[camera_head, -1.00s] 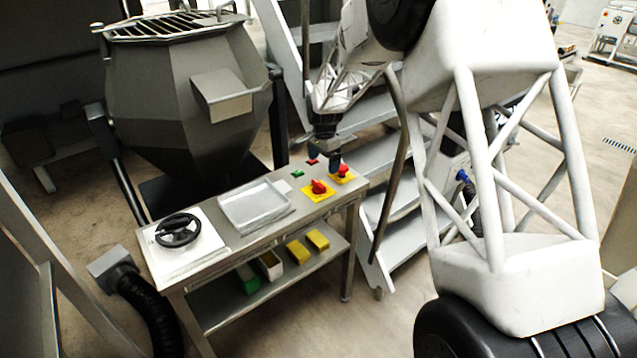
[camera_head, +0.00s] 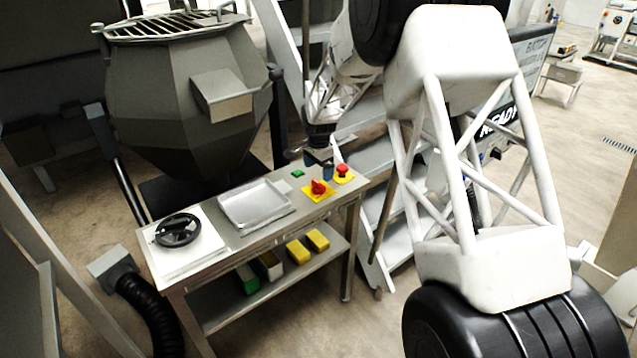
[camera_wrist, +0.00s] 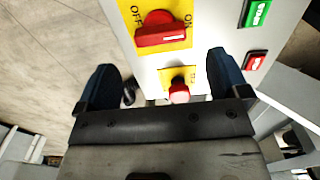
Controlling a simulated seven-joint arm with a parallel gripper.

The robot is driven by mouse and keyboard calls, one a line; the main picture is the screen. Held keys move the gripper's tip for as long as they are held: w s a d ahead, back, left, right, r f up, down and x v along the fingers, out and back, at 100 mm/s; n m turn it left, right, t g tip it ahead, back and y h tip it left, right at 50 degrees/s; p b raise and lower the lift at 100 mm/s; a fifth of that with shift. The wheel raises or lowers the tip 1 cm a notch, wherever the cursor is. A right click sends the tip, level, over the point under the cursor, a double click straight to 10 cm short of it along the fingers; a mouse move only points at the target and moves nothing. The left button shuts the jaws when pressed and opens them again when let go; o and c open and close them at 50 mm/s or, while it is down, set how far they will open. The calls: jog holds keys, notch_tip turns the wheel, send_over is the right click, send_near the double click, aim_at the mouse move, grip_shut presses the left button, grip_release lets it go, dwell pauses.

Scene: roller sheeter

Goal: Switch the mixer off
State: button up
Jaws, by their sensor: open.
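A red rotary switch (camera_head: 318,187) on a yellow plate sits at the right end of the control table. In the wrist view the switch (camera_wrist: 162,32) lies beyond my fingertips, between the labels OFF and ON; I cannot tell which it points to. A red mushroom button (camera_head: 343,171) on a yellow plate also shows between my fingers in the wrist view (camera_wrist: 179,92). A green START button (camera_wrist: 257,12) and a red STOP button (camera_wrist: 255,62) are right of my fingers there. My gripper (camera_head: 327,164) is open and empty above the panel.
The table (camera_head: 224,246) carries a metal tray (camera_head: 255,205) and a black handwheel (camera_head: 178,230). The big grey mixer bowl (camera_head: 185,100) stands behind. Metal stairs (camera_head: 368,165) rise behind and right of the table.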

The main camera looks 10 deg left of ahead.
aim_at(318, 183)
jog(key=shift+f, duration=2.95)
jog(key=c, duration=0.9)
jog(key=shift+c, duration=0.2)
